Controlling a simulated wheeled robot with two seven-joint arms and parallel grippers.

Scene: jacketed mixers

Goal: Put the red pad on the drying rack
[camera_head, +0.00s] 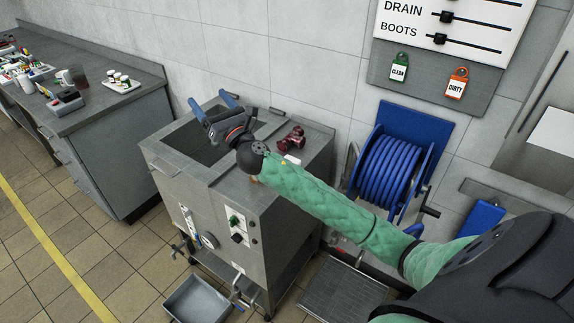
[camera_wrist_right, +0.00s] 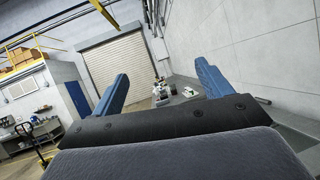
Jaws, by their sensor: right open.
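My right gripper (camera_head: 212,101) is open and empty, with its blue fingers spread above the open top of the steel tank. The wrist view shows both fingers of this gripper (camera_wrist_right: 162,86) wide apart with nothing between them. I cannot identify a drying rack for certain. My left gripper is not in view.
The steel jacketed tank (camera_head: 285,180) stands against the wall. A grey tray (camera_head: 200,299) is low in front. A blue hose reel (camera_head: 388,170) and a blue block (camera_head: 481,218) are at right. A bench (camera_head: 95,110) with small items is at left; tiled floor is clear between.

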